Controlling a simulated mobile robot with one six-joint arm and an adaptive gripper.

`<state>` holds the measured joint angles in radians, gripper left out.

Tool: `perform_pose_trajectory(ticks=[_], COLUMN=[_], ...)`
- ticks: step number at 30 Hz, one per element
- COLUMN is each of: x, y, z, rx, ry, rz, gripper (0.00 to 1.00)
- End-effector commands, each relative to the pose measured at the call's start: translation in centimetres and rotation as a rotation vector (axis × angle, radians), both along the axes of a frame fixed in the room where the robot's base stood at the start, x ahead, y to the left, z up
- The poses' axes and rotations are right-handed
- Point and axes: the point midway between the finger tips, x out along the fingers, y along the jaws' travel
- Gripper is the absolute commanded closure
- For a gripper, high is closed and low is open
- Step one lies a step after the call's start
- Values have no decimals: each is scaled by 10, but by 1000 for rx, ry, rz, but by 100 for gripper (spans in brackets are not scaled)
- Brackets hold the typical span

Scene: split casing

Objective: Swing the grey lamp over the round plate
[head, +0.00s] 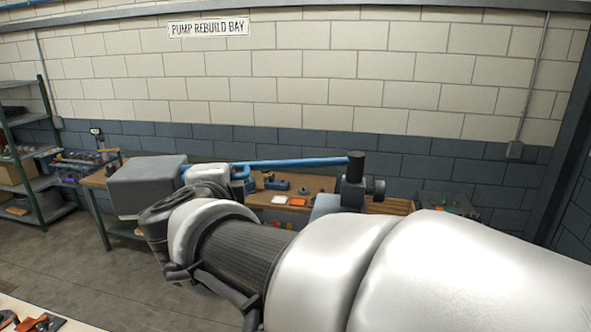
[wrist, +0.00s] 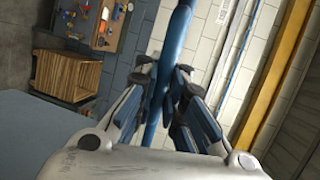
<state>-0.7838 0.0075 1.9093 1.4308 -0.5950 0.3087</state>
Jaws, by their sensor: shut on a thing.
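A blue bar (head: 300,162) runs level from a dark upright post (head: 355,168) on the right to a large grey box-shaped head (head: 148,187) on the left, which looks like the grey lamp. My gripper (head: 243,172) is at the bar near the grey head, partly hidden by my wrist. In the wrist view my gripper (wrist: 166,82) has its fingers on both sides of the blue bar (wrist: 178,45) and is shut on it. A plain grey-blue surface (wrist: 50,135) at lower left may be the lamp head. I cannot make out the round plate; my arm covers part of the bench.
A wooden workbench (head: 322,183) stands behind the bar with small blue and orange parts on it. A green shelf rack (head: 45,165) stands at the far left. A block wall closes the back. The floor (head: 70,265) at left is clear. My arm fills the lower right.

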Motion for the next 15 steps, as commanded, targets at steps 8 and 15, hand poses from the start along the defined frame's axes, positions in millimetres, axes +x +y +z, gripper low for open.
perform_pose_trajectory(ticks=[8, 15], x=[-2, -1], y=[1, 0], z=[2, 2], rx=[1, 2], ry=[-4, -4], rz=[-2, -2], gripper=[100, 86])
